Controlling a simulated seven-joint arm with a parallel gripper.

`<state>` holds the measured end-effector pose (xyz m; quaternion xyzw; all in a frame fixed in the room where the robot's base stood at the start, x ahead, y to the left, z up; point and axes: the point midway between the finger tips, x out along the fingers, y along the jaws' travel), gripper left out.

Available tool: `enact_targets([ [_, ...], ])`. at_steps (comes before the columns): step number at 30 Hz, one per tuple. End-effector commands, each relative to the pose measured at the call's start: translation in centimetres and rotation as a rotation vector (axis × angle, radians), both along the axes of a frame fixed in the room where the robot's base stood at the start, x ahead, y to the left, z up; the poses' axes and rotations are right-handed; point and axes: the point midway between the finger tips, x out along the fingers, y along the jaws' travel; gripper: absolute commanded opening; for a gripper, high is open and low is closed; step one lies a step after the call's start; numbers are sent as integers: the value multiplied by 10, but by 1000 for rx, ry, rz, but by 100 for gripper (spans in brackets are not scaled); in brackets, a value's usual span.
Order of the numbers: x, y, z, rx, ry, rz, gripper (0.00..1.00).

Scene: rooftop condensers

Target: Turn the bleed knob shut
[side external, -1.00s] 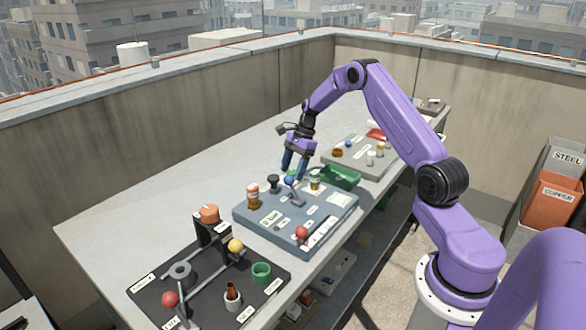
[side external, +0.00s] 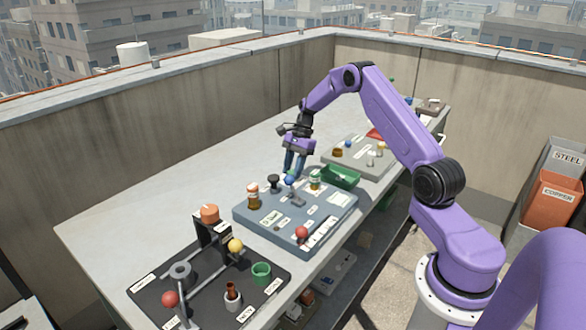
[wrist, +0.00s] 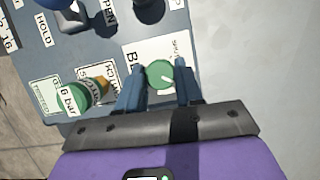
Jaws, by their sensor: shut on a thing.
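The bleed knob (wrist: 158,75) is round and green with a short white pointer line, seen in the wrist view on a white label plate (wrist: 142,52). The pointer slants toward the lower right of that view. Small lettering, partly hidden, stands beside the knob, and a large "B" shows at the left. My gripper (wrist: 158,78) has one blue finger on each side of the knob and is shut on it. In the side external view my gripper (side external: 293,172) points down at the blue-grey panel (side external: 330,222); the knob is hidden there.
A blue-balled lever (side external: 290,180) stands in front of my fingers. A green-capped jar (wrist: 75,97) stands to their left in the wrist view. A dark knob (side external: 273,181) and an amber jar (side external: 253,196) are near. A green tray (side external: 341,177) lies behind.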

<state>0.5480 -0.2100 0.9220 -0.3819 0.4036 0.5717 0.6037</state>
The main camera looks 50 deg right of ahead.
Motion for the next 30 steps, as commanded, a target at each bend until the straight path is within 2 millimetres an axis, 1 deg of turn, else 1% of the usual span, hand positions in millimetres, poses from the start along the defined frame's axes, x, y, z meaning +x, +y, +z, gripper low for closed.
enact_targets([
  [30, 5, 2, 1, -1, -1, 949, 5],
])
